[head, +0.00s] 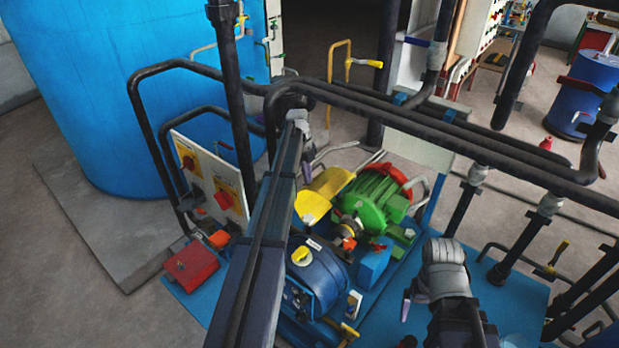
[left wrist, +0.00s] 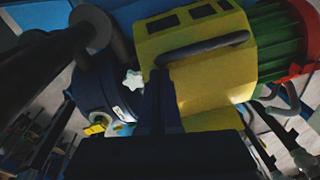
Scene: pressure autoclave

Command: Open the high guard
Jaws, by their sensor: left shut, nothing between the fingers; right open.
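The yellow guard (head: 333,181) sits beside the green motor (head: 378,197), partly covered by my left arm in the head view. In the left wrist view the guard (left wrist: 205,85) fills the upper middle, with a dark bar handle (left wrist: 205,46) across its face and dark slots near one edge. My left gripper (left wrist: 159,74) is shut and empty, its tips at the handle's left end; contact is unclear. My right gripper (head: 407,303) is open and empty, low and right of the motor, with only one finger clear.
A dark blue round unit (head: 318,277) and a red box (head: 192,265) stand on the blue base. Thick black pipes (head: 430,126) cross above the motor. A control panel (head: 213,178) and large blue tank (head: 150,90) stand left. Bare base lies right of my right gripper.

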